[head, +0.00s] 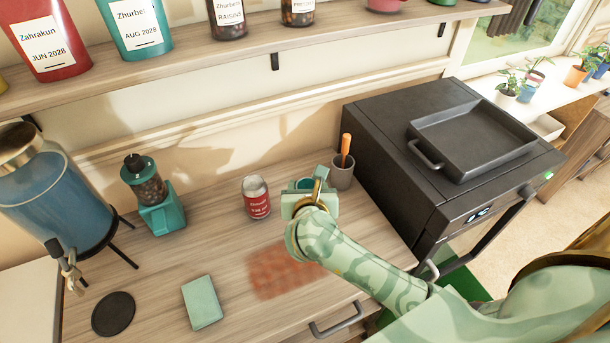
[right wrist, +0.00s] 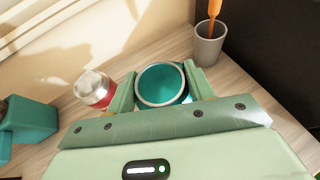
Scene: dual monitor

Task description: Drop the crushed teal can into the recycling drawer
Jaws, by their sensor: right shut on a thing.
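A teal can (right wrist: 162,84) is seen end-on in the right wrist view, its pale rim around a teal inside. It sits between the two fingers of my right gripper (right wrist: 163,88), which is shut on it. In the head view the right gripper (head: 310,186) is over the wooden counter, and only a little of the can (head: 304,184) shows. I cannot tell how crushed it is. A closed drawer front with a grey handle (head: 336,320) is at the counter's front; nothing marks it as the recycling drawer. My left gripper is not in view.
A red can (head: 256,198) stands left of the gripper, and a grey cup (head: 342,172) with an orange-handled tool behind it. A black oven (head: 400,150) with a tray stands right. A teal grinder (head: 158,205), blue dispenser (head: 55,195), green block (head: 202,302) and black disc (head: 113,313) are left.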

